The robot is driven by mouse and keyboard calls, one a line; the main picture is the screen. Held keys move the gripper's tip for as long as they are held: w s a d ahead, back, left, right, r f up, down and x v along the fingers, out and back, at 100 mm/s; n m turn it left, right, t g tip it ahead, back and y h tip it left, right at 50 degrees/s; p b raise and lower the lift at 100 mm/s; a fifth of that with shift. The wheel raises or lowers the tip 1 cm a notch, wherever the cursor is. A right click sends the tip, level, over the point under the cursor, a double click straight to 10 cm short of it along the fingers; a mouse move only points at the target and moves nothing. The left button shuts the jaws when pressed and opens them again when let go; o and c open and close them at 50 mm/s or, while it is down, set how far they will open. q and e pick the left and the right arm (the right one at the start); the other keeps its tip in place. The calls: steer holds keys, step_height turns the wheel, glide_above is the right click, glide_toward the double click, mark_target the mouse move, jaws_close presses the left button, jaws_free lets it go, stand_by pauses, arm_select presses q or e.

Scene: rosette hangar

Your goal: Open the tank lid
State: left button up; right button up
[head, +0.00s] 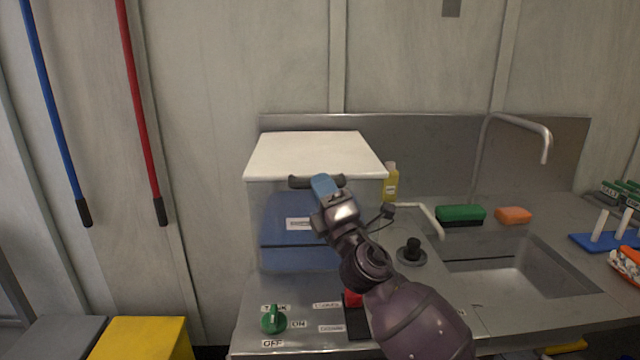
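The tank (275,220) is a clear box with blue contents and a white label on its front. It stands on the steel counter. Its white lid (315,152) lies flat on top, closed. A dark handle bar (298,182) runs along the lid's front edge. My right arm comes in from the lower right. My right gripper (325,185) is at the handle, with its blue fingertip part overlapping the middle of the bar. The gripper hides part of the handle and of the tank front, so its grip on the bar is unclear. My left gripper is not in view.
A green knob (273,320) and labels are on the counter's front. A yellow bottle (391,182) stands right of the tank, near a bent pipe (430,217). A sink (520,280), green brush (460,214) and orange sponge (513,215) lie farther right.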

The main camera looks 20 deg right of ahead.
steer(key=shift+w+a+r, duration=0.1)
steer(key=shift+w+r, duration=0.15)
steer(key=shift+w, duration=0.25)
steer(key=shift+c, duration=0.5)
jaws_close()
